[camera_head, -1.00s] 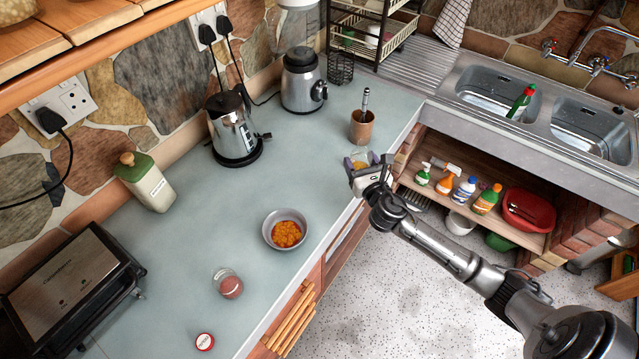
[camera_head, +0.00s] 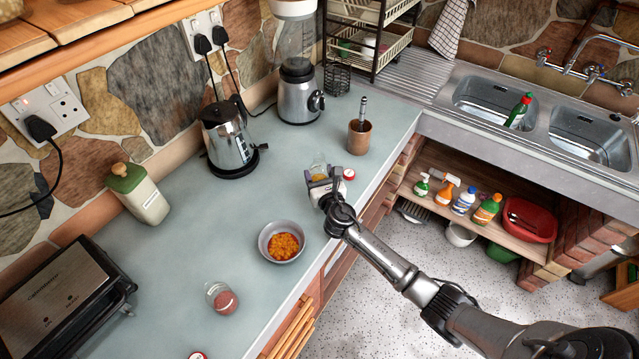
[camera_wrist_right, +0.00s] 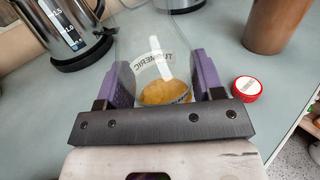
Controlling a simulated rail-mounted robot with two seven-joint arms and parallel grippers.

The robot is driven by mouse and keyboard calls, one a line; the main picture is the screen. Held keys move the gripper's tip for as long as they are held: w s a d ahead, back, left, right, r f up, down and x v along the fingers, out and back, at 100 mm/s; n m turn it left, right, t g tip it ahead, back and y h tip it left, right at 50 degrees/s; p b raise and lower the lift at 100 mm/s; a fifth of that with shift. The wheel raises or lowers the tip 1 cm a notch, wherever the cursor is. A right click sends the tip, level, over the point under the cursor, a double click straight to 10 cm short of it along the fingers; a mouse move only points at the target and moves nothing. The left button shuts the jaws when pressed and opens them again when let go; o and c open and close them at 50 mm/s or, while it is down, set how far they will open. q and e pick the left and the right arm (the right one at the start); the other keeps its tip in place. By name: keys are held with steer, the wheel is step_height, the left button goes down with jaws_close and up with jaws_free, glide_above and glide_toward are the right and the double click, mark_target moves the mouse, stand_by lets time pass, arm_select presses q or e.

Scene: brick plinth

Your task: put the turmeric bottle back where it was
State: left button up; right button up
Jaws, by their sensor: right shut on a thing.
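The turmeric bottle (camera_head: 318,167) is a clear jar with yellow-orange powder at the bottom. In the right wrist view, the bottle (camera_wrist_right: 165,70) shows its TURMERIC label between the purple finger pads. My right gripper (camera_head: 325,182) is shut on it over the counter, between the bowl and the brown cup. I cannot tell whether its base touches the counter. A red lid (camera_head: 349,174) lies on the counter just right of the bottle; the lid (camera_wrist_right: 247,89) also shows in the right wrist view. My left gripper is not in view.
A grey bowl of orange food (camera_head: 282,241) and a jar of reddish powder (camera_head: 221,297) stand nearer me. The kettle (camera_head: 228,137), blender (camera_head: 300,90) and brown cup (camera_head: 359,137) stand behind. The counter between kettle and bowl is clear.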

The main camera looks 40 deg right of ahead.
step_height(320, 180, down, 3)
steer(key=shift+f+b, duration=0.2)
steer(key=shift+b, duration=0.4)
steer(key=shift+f, duration=0.15)
steer(key=shift+f, duration=0.1)
steer(key=o, duration=1)
